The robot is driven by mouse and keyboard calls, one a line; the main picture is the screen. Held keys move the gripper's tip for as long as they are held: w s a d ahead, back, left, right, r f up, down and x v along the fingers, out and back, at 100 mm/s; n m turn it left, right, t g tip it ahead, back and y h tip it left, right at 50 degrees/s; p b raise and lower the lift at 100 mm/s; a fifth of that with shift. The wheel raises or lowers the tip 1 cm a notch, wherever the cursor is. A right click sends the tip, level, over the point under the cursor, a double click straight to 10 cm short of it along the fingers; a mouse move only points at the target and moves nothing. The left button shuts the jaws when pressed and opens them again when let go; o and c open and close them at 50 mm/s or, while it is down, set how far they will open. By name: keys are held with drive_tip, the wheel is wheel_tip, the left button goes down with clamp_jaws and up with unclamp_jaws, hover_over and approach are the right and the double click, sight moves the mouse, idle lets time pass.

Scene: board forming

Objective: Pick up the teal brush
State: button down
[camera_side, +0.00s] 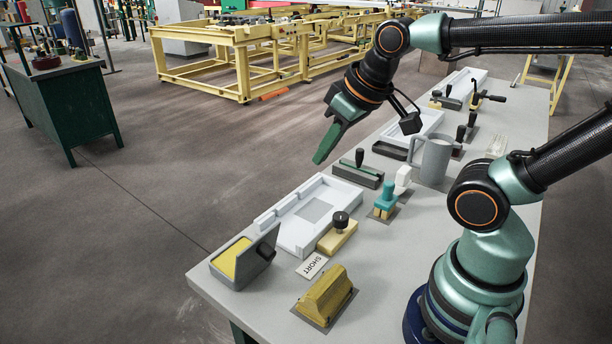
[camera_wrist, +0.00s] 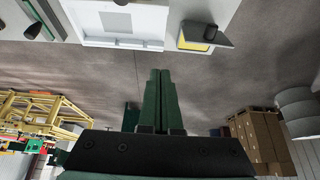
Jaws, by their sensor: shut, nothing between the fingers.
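The teal brush (camera_side: 385,199) stands upright on the grey table, with a teal handle on top and tan bristles below, on a small dark pad. It is not visible in the wrist view. My gripper (camera_side: 320,158) is in the air up and to the left of the brush in the side view, apart from it, over the table's far long edge. Its green fingers are together with nothing between them; they also show in the wrist view (camera_wrist: 161,73).
A white tray (camera_side: 286,240) lies left of the brush. A tan block with a dark knob (camera_side: 337,235), a white brush (camera_side: 403,178) and a grey jug (camera_side: 436,158) stand nearby. A grey box with yellow inside (camera_side: 262,262) and a yellow block (camera_side: 326,294) are at the near end.

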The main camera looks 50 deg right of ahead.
idle(0.4)
drive_tip(key=c, duration=0.5)
unclamp_jaws()
drive_tip(key=m+g, duration=0.6)
drive_tip(key=m, duration=0.9)
approach(389, 183)
wheel_tip(389, 183, down, 6)
drive_tip(key=shift+w+r, duration=0.1)
drive_tip(key=shift+s+d+f, duration=0.1)
drive_tip(key=shift+s+f, duration=0.05)
drive_tip(key=shift+f, duration=1.15)
drive_tip(key=shift+s+f, duration=0.1)
drive_tip(key=shift+f, duration=1.25)
